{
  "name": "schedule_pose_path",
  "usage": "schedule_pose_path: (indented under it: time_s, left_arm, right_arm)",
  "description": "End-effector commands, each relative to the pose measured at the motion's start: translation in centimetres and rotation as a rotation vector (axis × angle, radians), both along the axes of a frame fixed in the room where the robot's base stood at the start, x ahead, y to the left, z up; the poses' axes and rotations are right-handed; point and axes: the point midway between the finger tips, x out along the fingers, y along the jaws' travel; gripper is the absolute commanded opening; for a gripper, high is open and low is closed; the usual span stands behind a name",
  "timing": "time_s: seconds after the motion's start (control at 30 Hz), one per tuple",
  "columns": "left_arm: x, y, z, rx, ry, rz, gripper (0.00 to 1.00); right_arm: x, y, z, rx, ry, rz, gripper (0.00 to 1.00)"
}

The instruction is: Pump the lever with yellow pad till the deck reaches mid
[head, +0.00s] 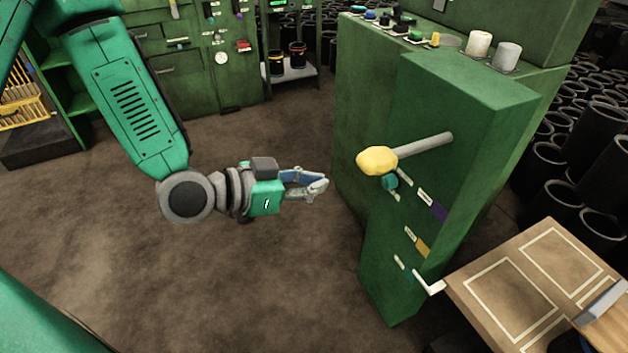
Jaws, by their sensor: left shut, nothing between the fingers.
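The lever (425,146) is a grey rod that sticks out from the side of a green cabinet (455,110). Its outer end carries a rounded yellow pad (376,160). The wooden deck (520,285), with pale outlined rectangles on top, is at the lower right beside the cabinet's foot. My left gripper (322,186) is shut and empty. It is to the left of the yellow pad and slightly lower in the picture, apart from it. My right gripper is not in view.
Small coloured labels (438,211) and a teal knob (390,182) are on the cabinet side below the lever. Knobs and white cylinders (479,43) stand on the cabinet's ledge. Black rubber sleeves (593,175) fill the right. Brown floor (290,290) is open below my left arm.

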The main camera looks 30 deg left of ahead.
Motion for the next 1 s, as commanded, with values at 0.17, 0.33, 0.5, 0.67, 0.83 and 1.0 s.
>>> schedule_pose_path:
  time_s: [0.17,0.33,0.5,0.67,0.83,1.0]
  left_arm:
    - [0.0,0.0,0.0,-0.001,-0.001,-0.001,0.00]
    - [0.0,0.2,0.0,-0.003,0.000,0.001,0.00]
    - [0.0,0.2,0.0,-0.003,0.000,0.001,0.00]
    - [0.2,0.0,3.2,-0.011,-0.015,-0.002,0.00]
    - [0.4,-0.3,8.4,-0.030,-0.038,-0.004,0.00]
    - [0.5,-0.3,10.8,-0.043,-0.048,-0.004,0.00]
  right_arm:
    - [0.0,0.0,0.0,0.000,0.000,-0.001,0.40]
    - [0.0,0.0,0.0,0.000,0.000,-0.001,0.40]
    - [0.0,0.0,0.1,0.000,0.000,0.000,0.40]
    - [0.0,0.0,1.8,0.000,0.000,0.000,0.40]
    - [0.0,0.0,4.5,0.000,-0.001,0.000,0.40]
    - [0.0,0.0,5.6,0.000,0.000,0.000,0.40]
